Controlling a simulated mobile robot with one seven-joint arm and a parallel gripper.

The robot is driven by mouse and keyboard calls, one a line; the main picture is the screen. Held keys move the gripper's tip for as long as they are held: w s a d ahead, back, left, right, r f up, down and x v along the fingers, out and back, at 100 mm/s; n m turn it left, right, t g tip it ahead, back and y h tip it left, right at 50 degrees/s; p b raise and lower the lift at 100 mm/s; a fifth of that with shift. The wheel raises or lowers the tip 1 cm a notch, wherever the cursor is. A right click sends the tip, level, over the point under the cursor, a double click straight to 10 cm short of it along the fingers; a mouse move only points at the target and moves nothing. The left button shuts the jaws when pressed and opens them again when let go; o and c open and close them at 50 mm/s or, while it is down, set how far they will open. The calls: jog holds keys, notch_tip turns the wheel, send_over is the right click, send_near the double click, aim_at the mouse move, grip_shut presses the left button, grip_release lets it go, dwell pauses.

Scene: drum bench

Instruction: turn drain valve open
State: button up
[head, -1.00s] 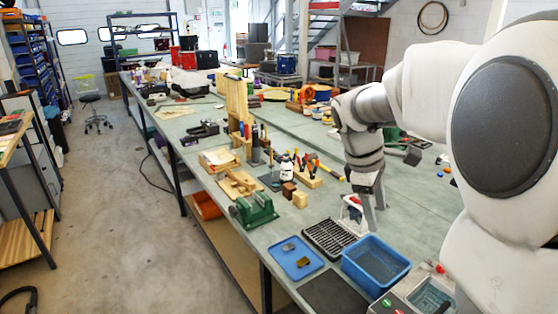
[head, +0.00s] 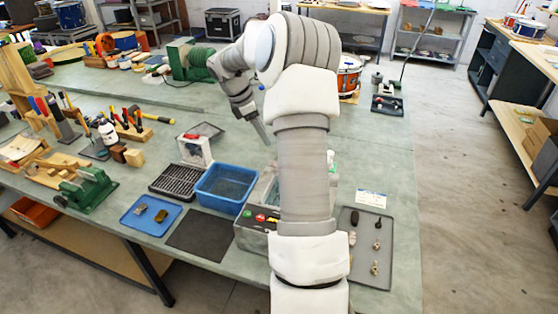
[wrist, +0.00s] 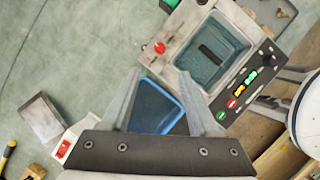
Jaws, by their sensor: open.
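The bench machine (head: 246,233) stands by the blue tub, partly hidden behind my arm in the head view. In the wrist view its grey body (wrist: 180,52) holds a basin (wrist: 213,58) of liquid with a dark bar in it. A red knob (wrist: 160,47), likely the drain valve, sits at the basin's left corner; I cannot tell its turn position. My gripper (wrist: 162,80) is open and empty, its fingers pointing towards the machine with the knob beyond the tips. In the head view the gripper (head: 265,135) hangs above the bench, apart from the machine.
The blue tub (head: 226,190) stands left of the machine and shows between my fingers in the wrist view. A black drain rack (head: 178,180), blue tray (head: 150,215) and white box with a red switch (wrist: 65,148) are close by. A grey parts tray (head: 365,265) lies right.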

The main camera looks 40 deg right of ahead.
jog(key=x, duration=1.3)
jog(key=shift+d+f, duration=0.1)
jog(key=shift+f, duration=0.15)
jog(key=shift+c, duration=0.3)
grip_shut()
